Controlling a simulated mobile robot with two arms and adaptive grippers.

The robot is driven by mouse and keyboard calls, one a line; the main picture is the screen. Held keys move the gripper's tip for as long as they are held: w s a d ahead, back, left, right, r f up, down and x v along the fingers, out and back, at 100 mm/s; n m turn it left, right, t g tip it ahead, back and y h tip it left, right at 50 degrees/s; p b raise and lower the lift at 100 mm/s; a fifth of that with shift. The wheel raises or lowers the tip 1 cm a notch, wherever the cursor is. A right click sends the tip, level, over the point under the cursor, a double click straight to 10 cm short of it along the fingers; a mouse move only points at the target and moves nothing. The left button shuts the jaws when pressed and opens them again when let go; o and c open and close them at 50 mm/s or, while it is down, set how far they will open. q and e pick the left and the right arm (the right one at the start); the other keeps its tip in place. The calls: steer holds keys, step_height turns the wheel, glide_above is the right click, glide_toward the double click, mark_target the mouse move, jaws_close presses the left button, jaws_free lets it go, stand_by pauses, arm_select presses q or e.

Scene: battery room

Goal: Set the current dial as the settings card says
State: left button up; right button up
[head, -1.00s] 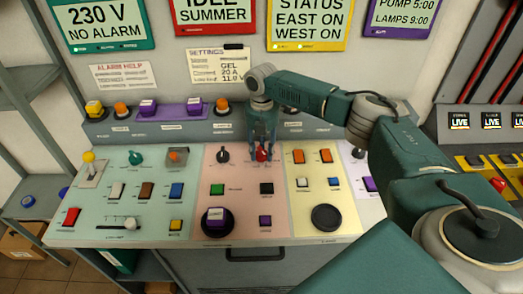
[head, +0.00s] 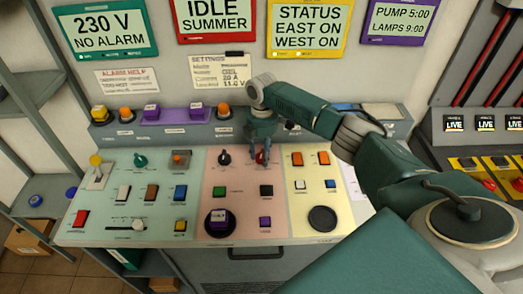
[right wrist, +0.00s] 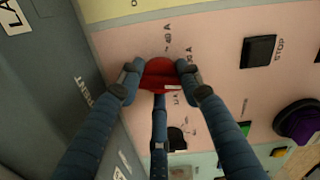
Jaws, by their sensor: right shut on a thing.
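The red current dial (right wrist: 160,76) sits on the pink panel section. In the right wrist view the fingers of my right gripper (right wrist: 158,80) are shut around its sides. A white pointer mark shows on its near side, with ampere labels beside it that are only partly legible. In the head view the dial (head: 261,157) is partly hidden by my right gripper (head: 259,154). The settings card (head: 221,73) on the back wall reads GEL, 20 A and 11.0 V. My left gripper is not in view.
A black knob (head: 224,158) stands just left of the dial. A green button (head: 219,191), a black stop button (head: 266,191) and a purple-topped round button (head: 219,218) lie nearer the front. The raised ledge (head: 160,130) runs close behind the dial.

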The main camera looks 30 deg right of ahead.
steer(key=shift+w+d+r+m+p, duration=0.1)
steer(key=shift+d+r+m+p, duration=0.15)
steer(key=shift+m, duration=0.45)
steer(key=shift+f, duration=0.1)
steer(key=o, duration=1)
steer(key=shift+o, duration=0.7)
steer(key=shift+f, duration=0.1)
steer(key=shift+a+r, duration=0.1)
steer(key=shift+r, duration=0.25)
step_height(320, 180, up, 11)
steer(key=shift+r, duration=0.2)
